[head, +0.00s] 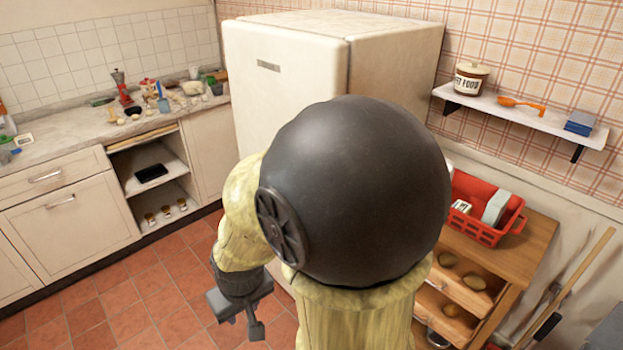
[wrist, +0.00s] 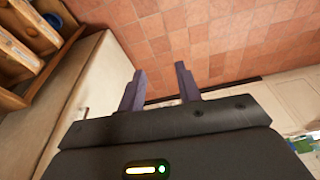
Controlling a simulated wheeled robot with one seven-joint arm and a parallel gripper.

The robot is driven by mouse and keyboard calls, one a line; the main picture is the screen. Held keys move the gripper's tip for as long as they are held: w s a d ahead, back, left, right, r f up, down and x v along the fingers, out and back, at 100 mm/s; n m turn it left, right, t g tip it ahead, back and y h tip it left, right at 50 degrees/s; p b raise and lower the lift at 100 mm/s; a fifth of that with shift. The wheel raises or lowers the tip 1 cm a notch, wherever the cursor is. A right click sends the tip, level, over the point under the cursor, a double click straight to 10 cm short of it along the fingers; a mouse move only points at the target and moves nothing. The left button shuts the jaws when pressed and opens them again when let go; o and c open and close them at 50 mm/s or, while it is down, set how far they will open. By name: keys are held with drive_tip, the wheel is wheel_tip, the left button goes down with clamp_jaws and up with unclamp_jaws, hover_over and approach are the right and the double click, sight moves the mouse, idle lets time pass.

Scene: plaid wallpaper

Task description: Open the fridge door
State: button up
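The white fridge (head: 285,85) stands against the back wall in the head view, and its door looks shut. My dark round head and yellow arm hide its lower part and most of its right side. My gripper (head: 240,322) is low in front of the fridge, pointing down toward the floor. In the wrist view, the two fingers of my gripper (wrist: 160,72) are apart with nothing between them. A cream panel, seemingly the fridge (wrist: 75,85), lies to their left, with a small pale piece on it that may be the handle.
Cream counters (head: 70,215) with an open shelf stand on the left. A wooden drawer unit (head: 535,235) with a red basket (head: 480,205) stands right of the fridge. A wall shelf (head: 520,115) hangs above it. The red tiled floor (head: 130,290) is clear at front left.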

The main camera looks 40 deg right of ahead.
drive_tip(key=w+d+f+m+t+h, duration=0.25)
drive_tip(key=w+d, duration=0.25)
drive_tip(key=w, duration=0.3)
drive_tip(key=w+d+f+m+t+h, duration=0.1)
drive_tip(key=w+d+f+m+t, duration=0.25)
drive_tip(key=w, duration=0.35)
drive_tip(key=w+d+r+m+t+h, duration=0.1)
drive_tip(key=d+m+h, duration=0.1)
drive_tip(key=d+h, duration=0.3)
drive_tip(key=w+d+m+t+h+b, duration=0.1)
drive_tip(key=d+h, duration=0.4)
drive_tip(key=d, duration=0.7)
drive_tip(key=shift+w+d+r+m+h, duration=0.15)
drive_tip(key=shift+w+r+m+h, duration=0.25)
drive_tip(key=shift+w+m, duration=0.3)
drive_tip(key=p+x, duration=0.4)
drive_tip(key=x, duration=1.3)
drive_tip(key=shift+w, duration=0.3)
drive_tip(key=shift+r, duration=0.1)
